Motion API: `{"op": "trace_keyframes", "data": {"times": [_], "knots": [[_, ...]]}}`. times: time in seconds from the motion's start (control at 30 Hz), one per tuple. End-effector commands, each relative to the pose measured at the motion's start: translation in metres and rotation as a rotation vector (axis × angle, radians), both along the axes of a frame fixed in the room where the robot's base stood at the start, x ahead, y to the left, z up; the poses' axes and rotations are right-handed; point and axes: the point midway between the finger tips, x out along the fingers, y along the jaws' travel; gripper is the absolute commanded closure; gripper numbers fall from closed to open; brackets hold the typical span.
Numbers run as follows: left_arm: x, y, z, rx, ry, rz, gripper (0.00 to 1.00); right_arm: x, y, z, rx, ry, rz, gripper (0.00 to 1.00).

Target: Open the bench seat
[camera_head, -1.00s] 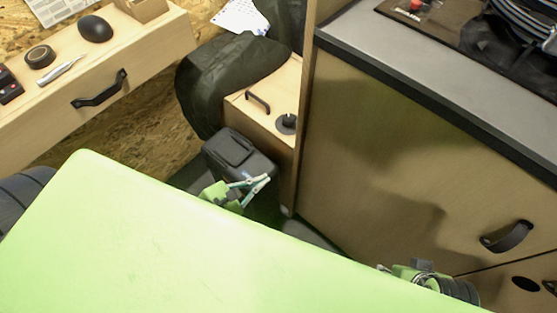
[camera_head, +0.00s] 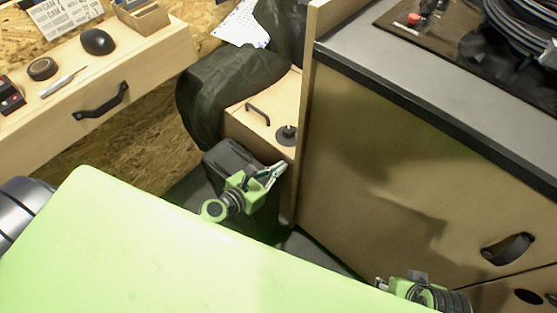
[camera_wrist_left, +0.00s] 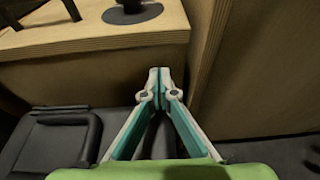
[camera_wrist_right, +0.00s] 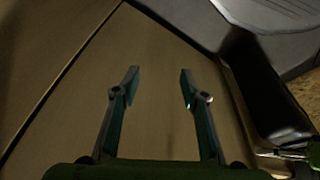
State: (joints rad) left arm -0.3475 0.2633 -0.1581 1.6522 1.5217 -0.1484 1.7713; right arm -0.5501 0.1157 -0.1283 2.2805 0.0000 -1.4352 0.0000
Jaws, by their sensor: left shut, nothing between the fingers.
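The bench seat (camera_head: 280,92) is a light wooden box beside the tall cabinet. Its top carries a dark handle (camera_head: 257,113) and a round black fitting (camera_head: 287,134). A dark cloth drapes over its back. My left gripper (camera_head: 277,170) is shut and empty just in front of the bench. In the left wrist view its tips (camera_wrist_left: 160,75) point at the bench's front face, below the top edge (camera_wrist_left: 100,43); whether they touch it I cannot tell. My right gripper (camera_wrist_right: 157,85) is open and empty, facing a wooden panel. It is partly visible low right in the head view (camera_head: 382,284).
A black case (camera_head: 222,160) stands on the floor by the bench, partly behind my left gripper. The tall cabinet (camera_head: 380,165) closes off the right side. A desk with a drawer (camera_head: 140,85) stands at left, holding a mouse (camera_head: 97,41).

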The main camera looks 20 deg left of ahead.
Motion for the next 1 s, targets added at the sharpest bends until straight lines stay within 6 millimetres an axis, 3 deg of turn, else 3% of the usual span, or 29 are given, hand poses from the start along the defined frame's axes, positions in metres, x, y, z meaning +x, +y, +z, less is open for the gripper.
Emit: {"op": "trace_keyframes", "data": {"times": [0.5, 0.73, 1.0], "knots": [[0.0, 0.0, 0.029, 0.001, -0.001, -0.002, 1.0, -0.001, 0.002, -0.082, -0.002, 0.046, 0.008, 0.6], [0.0, 0.0, 0.034, 0.0, -0.001, -0.001, 1.0, -0.006, 0.002, -0.101, -0.003, 0.054, 0.01, 0.6], [0.0, 0.0, 0.034, 0.001, -0.001, -0.002, 1.0, -0.006, 0.002, -0.104, -0.003, 0.054, 0.01, 0.6]]}}
